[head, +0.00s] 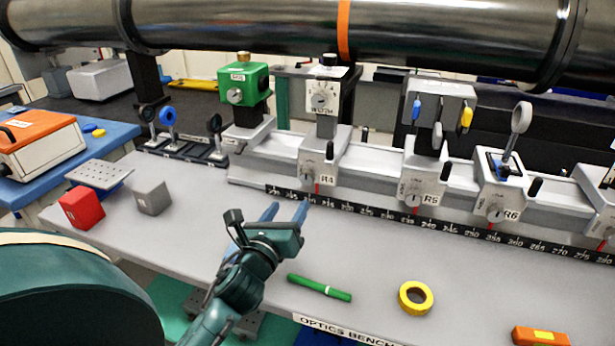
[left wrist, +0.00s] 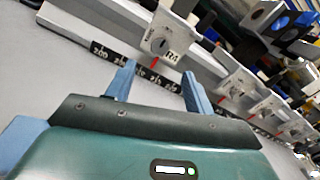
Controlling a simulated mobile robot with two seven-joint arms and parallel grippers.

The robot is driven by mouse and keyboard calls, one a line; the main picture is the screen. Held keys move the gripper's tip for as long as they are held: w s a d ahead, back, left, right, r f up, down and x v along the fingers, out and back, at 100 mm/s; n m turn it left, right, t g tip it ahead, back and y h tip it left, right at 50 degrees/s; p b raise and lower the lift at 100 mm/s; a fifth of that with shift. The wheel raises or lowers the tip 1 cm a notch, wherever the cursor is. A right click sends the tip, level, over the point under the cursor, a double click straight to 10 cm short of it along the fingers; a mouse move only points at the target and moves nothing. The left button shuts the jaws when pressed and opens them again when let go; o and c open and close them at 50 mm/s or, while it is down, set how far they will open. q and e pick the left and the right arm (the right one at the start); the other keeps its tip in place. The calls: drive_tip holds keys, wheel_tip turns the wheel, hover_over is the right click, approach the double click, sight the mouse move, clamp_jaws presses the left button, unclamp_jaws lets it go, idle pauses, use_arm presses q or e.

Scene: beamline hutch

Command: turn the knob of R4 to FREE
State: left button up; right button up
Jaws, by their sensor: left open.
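The R4 carriage (head: 323,150) sits on the rail in the middle of the head view, with its label on the front face. Its small round grey knob (head: 308,173) is left of the label; the lettering around it is too small to read. The knob (left wrist: 158,45) also shows in the left wrist view, beyond the fingers. My left gripper (head: 288,208) is open and empty, its blue fingers pointing at the rail, a little in front of and below the knob and apart from it. My right gripper is not in view.
Carriages R5 (head: 424,180) and R6 (head: 499,195) stand to the right on the rail. A green marker (head: 319,288) and a yellow tape roll (head: 416,298) lie on the bench. Red (head: 82,209) and grey (head: 152,197) blocks stand left. A large pipe (head: 230,25) crosses above.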

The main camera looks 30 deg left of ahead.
sight(306, 179)
use_arm(q)
drive_tip(key=x, duration=1.1)
drive_tip(key=shift+w+a, duration=0.15)
drive_tip(key=shift+w, duration=0.05)
drive_tip(key=shift+c, duration=0.2)
drive_tip(key=c, duration=0.9)
drive_tip(key=shift+c, duration=0.2)
